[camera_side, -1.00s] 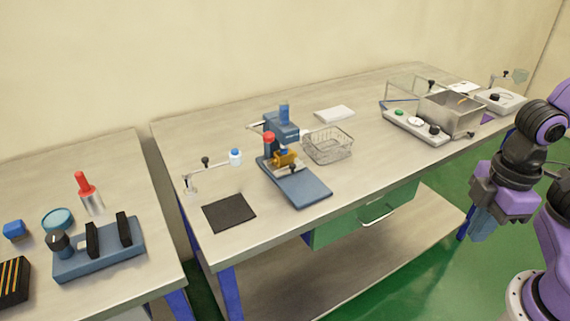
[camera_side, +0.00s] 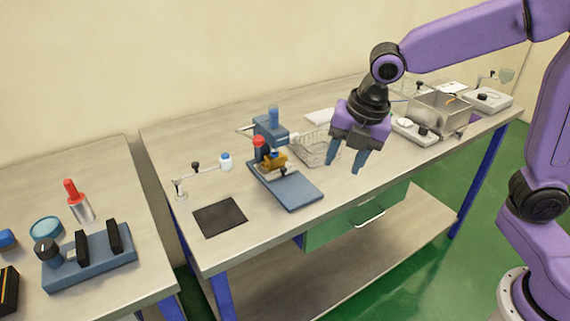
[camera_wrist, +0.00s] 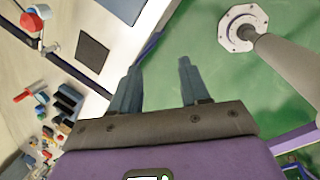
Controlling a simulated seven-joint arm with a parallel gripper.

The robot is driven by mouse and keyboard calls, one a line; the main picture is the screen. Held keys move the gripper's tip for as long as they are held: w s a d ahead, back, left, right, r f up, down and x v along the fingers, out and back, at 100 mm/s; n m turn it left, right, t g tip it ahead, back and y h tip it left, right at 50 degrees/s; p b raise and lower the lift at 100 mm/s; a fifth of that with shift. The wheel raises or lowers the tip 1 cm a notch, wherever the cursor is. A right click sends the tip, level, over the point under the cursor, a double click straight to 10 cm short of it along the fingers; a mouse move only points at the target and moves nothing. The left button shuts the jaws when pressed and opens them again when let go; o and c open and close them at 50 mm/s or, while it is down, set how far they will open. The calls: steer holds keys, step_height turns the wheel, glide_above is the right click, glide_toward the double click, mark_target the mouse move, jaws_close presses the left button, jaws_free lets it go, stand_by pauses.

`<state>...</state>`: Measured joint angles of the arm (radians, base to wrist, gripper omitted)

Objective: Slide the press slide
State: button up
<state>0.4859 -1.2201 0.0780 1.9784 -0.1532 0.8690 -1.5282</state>
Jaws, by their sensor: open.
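The press (camera_side: 270,130) stands on the middle table, with a blue column, a red cap and a long flat blue base (camera_side: 293,190). A brass-coloured block (camera_side: 273,160) with a small dark knob sits on the base below the press head; it looks like the press slide, but is too small to be sure. My gripper (camera_side: 344,166) is open and empty, pointing down, above the table's front edge, to the right of the press and apart from it. Its two fingers also show spread in the wrist view (camera_wrist: 158,67), over the green floor.
A wire basket (camera_side: 313,148) stands just behind the press on its right. A black mat (camera_side: 220,217) lies to the left. A metal box (camera_side: 438,113) is at the far right. A drawer handle (camera_side: 368,218) juts from the front.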

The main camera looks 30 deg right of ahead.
steer(key=w+r+n+t, duration=0.1)
steer(key=w+n+t, duration=0.1)
steer(key=w+n, duration=0.9)
steer(key=m, duration=0.2)
glide_toward(283, 168)
steer(key=shift+h, duration=0.3)
steer(key=x, duration=0.8)
steer(key=shift+a, duration=0.2)
jaws_close()
